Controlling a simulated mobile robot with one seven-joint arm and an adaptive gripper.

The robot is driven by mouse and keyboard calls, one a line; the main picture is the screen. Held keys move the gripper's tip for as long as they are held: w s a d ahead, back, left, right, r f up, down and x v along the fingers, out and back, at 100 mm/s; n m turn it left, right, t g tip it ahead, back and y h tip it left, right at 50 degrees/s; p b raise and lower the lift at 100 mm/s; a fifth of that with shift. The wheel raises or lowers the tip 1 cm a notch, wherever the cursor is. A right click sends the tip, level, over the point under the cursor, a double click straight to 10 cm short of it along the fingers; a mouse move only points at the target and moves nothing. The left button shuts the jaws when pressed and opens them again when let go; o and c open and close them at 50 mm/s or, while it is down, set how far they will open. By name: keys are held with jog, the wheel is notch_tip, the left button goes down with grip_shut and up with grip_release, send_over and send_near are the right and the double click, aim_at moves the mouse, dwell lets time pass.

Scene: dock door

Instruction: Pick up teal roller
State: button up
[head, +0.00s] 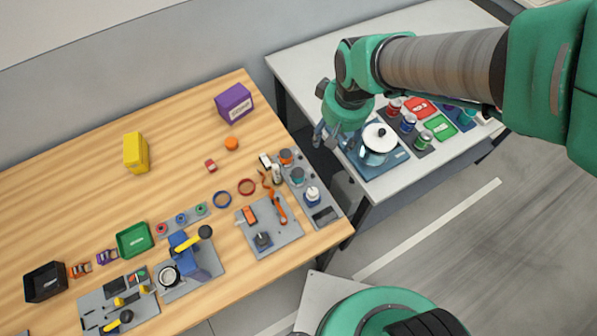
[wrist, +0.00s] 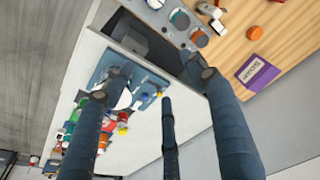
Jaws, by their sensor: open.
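A teal, round-topped piece (head: 297,175), which looks like the teal roller, sits on a grey tray (head: 324,214) at the right end of the wooden table. It also shows near the top of the wrist view (wrist: 179,19), beside an orange-topped piece (wrist: 199,38). My gripper (head: 328,138) is open and empty, to the right of the teal piece and apart from it, near the gap between the two tables. In the wrist view its dark fingers (wrist: 160,82) are spread, with nothing between them.
A white lidded pot (head: 377,140) stands on a blue board on the white table, close to my gripper. Several cans and trays lie behind it. A purple box (head: 233,103), an orange piece (head: 231,143) and rings occupy the wooden table. Bare wood lies left of the purple box.

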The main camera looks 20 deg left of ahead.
jog(key=s+a+f+n, duration=0.1)
jog(key=a+f, duration=0.6)
jog(key=f, duration=0.1)
jog(key=shift+s+a+n+g, duration=0.25)
jog(key=shift+a+n+g, duration=0.1)
jog(key=shift+n+g, duration=0.05)
jog(key=shift+f, duration=0.2)
jog(key=b, duration=0.1)
send_over(298, 172)
jog(key=d, duration=0.1)
jog(key=f, duration=0.7)
jog(key=shift+s+f, duration=0.3)
jog(key=shift+f, duration=0.35)
jog(key=shift+w+a+f+b, duration=0.1)
jog(key=shift+a+f+b, duration=0.1)
jog(key=shift+f, duration=0.65)
jog(key=shift+a+f+b, duration=0.1)
jog(key=shift+f+b, duration=0.15)
jog(key=shift+f, duration=0.6)
jog(key=shift+w+a+f+b, duration=0.1)
jog(key=shift+f+b, duration=0.1)
jog(key=shift+f, duration=0.65)
